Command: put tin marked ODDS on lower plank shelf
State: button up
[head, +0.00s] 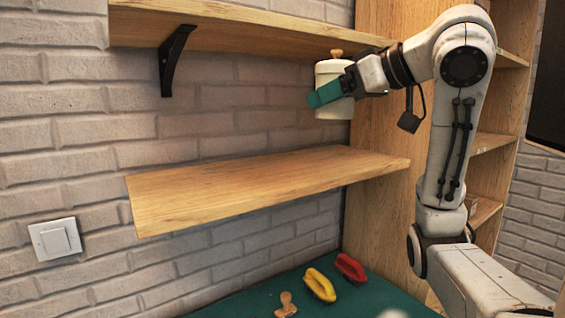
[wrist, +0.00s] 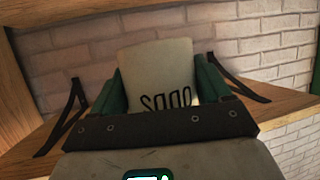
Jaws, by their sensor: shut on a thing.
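The tin marked ODDS (head: 335,75) is a pale cylinder with a wooden knob on its lid. In the wrist view the tin (wrist: 158,75) shows its dark lettering, upside down. My gripper (head: 328,93) has teal fingers and is shut on the tin's side, holding it upright in the air. The lower plank shelf (head: 265,178) is a bare wooden plank. In the head view the tin appears above its back right part, with a gap between them. The tin's far side is hidden.
The upper plank shelf (head: 250,28) on a black bracket (head: 174,60) is close above the tin. A tall wooden shelf unit (head: 385,190) stands at the right.

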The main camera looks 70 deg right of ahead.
jog(key=s+d+p+x, duration=0.1)
jog(key=d+x, duration=0.1)
jog(key=x, duration=0.7)
send_over(291, 170)
jog(key=f, duration=0.3)
jog(key=f+p, duration=0.1)
jog(key=f, duration=0.1)
jog(key=shift+s+a+f, duration=0.1)
jog(key=shift+s+f, duration=0.05)
jog(key=shift+s, duration=0.15)
jog(key=shift+w+f, duration=0.2)
jog(key=shift+f, duration=0.15)
jog(key=shift+w+d+f+p, duration=0.1)
jog(key=shift+f+p, duration=0.1)
jog(key=shift+f, duration=0.6)
jog(key=shift+w+d+f+p, duration=0.1)
jog(key=shift+f+p, duration=0.1)
jog(key=shift+f, duration=0.65)
jog(key=shift+f, duration=0.15)
jog(key=o, duration=1.1)
jog(key=shift+c, duration=0.2)
